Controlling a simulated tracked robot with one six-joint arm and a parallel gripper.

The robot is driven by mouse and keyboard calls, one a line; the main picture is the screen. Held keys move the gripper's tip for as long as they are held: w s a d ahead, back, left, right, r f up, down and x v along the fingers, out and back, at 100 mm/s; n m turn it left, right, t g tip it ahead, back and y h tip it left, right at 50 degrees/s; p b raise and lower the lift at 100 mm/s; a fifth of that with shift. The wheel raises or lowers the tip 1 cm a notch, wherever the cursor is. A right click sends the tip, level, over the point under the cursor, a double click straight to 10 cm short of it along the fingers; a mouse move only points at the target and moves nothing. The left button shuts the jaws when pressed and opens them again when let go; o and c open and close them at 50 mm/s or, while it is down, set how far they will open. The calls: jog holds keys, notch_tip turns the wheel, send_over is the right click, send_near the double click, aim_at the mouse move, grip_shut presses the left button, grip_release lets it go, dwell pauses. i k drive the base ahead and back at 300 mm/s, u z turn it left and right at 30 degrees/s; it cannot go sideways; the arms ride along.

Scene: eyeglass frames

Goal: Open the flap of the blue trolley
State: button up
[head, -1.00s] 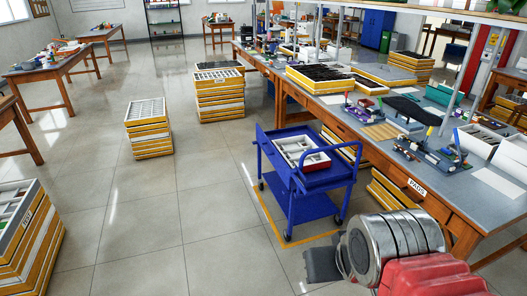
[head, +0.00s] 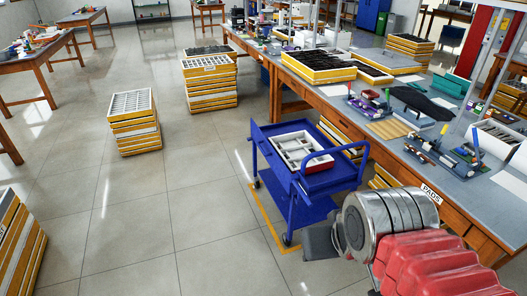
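The blue trolley (head: 318,208) stands on the floor right of centre, beside the long workbench. It has an upper tray, a lower shelf and a tubular handle (head: 345,153) on its right side. A flat blue panel (head: 268,158), which looks like the flap, slopes along the tray's left side; its exact angle is hard to tell. A white compartment box (head: 300,147) with a red side sits in the tray. My gripper (head: 318,243) is a dark grey shape at the arm's end, in front of the trolley's lower right. It appears apart from the flap; its fingers are not distinguishable.
The long workbench (head: 330,90) runs along the trolley's right side with tools and trays on it. Yellow-and-white stacks of trays (head: 135,130) stand on the floor to the left. A yellow line (head: 262,214) marks the floor around the trolley. Open floor lies left of it.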

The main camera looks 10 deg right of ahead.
aim_at(282, 171)
jog(key=u, duration=0.35)
jog(key=i, duration=1.05)
jog(key=u, duration=0.65)
jog(key=i, duration=1.4)
jog(key=z, duration=0.1)
